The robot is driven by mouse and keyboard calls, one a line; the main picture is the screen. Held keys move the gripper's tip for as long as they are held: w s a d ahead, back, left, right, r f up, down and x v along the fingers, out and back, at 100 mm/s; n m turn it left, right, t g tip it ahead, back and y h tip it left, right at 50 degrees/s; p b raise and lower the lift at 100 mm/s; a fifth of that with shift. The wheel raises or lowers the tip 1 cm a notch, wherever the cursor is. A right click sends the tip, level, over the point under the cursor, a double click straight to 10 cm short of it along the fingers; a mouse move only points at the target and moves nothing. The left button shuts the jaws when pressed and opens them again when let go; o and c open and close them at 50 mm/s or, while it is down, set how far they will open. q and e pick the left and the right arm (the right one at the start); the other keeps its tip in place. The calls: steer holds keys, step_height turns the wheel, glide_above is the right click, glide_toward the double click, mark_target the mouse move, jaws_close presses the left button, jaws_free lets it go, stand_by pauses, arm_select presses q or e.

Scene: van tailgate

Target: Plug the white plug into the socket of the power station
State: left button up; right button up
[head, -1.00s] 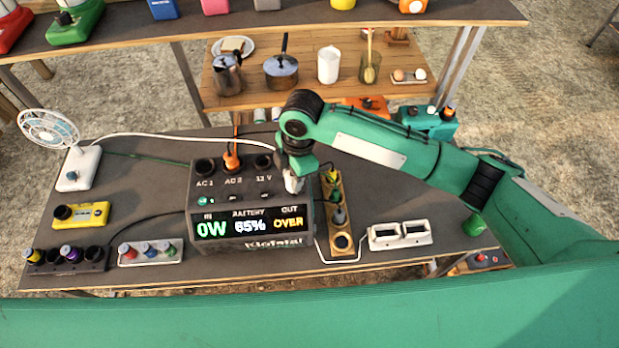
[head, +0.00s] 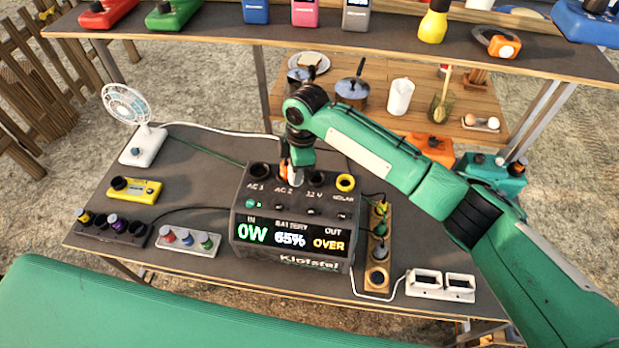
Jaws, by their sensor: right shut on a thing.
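The dark power station (head: 292,232) stands on the table, its display reading 0W, 65%, OVER. Its top has sockets AC 1 (head: 258,171), AC 2, 12 V (head: 316,178) and a yellow-rimmed SOLAR (head: 345,183). My right gripper (head: 291,167) points down over AC 2, shut on the small white plug (head: 292,174). Orange of another plug shows right beside it, and the gripper hides most of both and the AC 2 opening. I cannot tell whether the white plug touches the socket. A white cable (head: 215,130) runs from the fan toward the gripper. My left gripper is out of view.
A fan (head: 140,133) and a yellow device (head: 135,189) stand left. A wooden strip (head: 378,258) and a white double socket (head: 440,286) lie right. A shelf (head: 300,40) crosses behind.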

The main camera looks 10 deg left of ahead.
steer(key=w+a+b, duration=0.5)
steer(key=a+b, duration=0.4)
steer(key=a, duration=0.3)
steer(key=shift+w+a+b, duration=0.15)
steer(key=shift+w+b, duration=0.2)
steer(key=shift+w, duration=0.05)
steer(key=shift+f, duration=0.1)
steer(key=shift+f+b, duration=1.35)
steer(key=shift+f, duration=0.35)
steer(key=shift+f, duration=0.2)
steer(key=shift+f+b, duration=1.35)
